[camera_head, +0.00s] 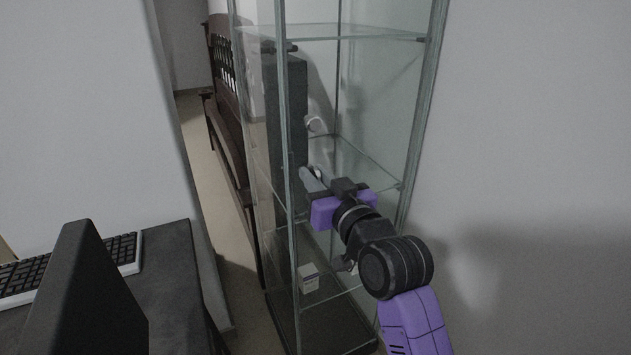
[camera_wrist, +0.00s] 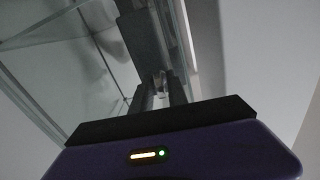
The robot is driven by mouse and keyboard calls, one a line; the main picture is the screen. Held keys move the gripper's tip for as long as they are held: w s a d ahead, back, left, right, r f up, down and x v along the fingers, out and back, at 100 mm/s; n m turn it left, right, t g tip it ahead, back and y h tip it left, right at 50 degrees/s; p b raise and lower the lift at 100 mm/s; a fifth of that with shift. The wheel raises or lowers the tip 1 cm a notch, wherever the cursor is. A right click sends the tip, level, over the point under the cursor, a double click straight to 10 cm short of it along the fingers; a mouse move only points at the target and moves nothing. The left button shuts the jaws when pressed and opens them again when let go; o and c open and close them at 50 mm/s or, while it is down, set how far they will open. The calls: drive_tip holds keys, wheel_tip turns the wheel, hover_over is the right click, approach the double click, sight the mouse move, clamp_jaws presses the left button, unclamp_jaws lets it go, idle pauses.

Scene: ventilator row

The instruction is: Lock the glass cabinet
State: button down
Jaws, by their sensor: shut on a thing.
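The glass cabinet (camera_head: 291,262) stands in the middle of the head view, a tall clear case with shelves and a dark base. My gripper (camera_head: 307,176) reaches in from the lower right, its grey fingers at the cabinet's front, level with a middle shelf. In the wrist view my gripper (camera_wrist: 160,90) is shut on a small pale thing (camera_wrist: 161,84) between its fingertips. The fingers hide most of it, and I cannot tell whether it is a key. The lock itself cannot be made out.
A dark upright panel (camera_head: 285,125) shows at the cabinet, with a white rounded thing (camera_head: 317,123) beside it. A small white box (camera_head: 308,277) sits low inside. A desk (camera_head: 170,270) with a keyboard (camera_head: 125,250) is at left, a wooden bench (camera_head: 232,150) behind. A wall closes the right.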

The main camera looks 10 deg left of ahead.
drive_tip(key=shift+n, duration=0.6)
drive_tip(key=c, duration=1.5)
unclamp_jaws()
drive_tip(key=shift+v, duration=3.9)
